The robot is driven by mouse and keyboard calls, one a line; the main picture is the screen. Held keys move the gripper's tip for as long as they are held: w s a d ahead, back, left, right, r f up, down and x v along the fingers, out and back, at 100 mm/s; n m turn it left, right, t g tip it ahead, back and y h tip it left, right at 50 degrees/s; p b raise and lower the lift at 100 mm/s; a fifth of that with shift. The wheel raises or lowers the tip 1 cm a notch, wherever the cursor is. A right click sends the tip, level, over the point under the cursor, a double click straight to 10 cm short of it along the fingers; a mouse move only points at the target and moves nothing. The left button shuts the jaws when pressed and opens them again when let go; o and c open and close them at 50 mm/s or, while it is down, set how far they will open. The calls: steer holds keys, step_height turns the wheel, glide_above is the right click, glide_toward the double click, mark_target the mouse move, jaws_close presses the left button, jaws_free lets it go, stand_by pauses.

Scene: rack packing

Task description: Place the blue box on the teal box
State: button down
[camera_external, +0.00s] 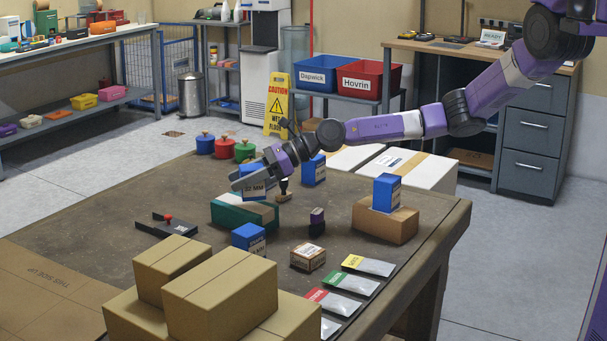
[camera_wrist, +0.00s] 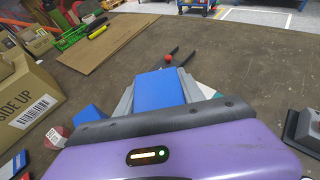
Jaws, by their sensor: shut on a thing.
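My gripper (camera_external: 250,178) is shut on a blue box (camera_external: 254,192), one finger on each side of it. In the wrist view the same blue box (camera_wrist: 160,90) fills the space between the fingers. The teal box (camera_external: 232,216) lies on the brown table directly below the held box. The blue box appears just above or on its top; I cannot tell if they touch. In the wrist view, a sliver of the teal box (camera_wrist: 217,95) shows beside the right finger.
Other blue boxes stand behind (camera_external: 313,171), in front (camera_external: 247,239), and on a carton (camera_external: 387,193). A black fork-shaped piece with a red knob (camera_external: 168,222) lies left. Stacked cartons (camera_external: 222,300) fill the near edge.

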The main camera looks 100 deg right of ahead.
steer(key=shift+f+b, duration=0.3)
steer(key=shift+f, duration=0.9)
steer(key=shift+f, duration=0.2)
steer(key=c, duration=0.7)
jaws_free()
steer(key=shift+r, duration=0.1)
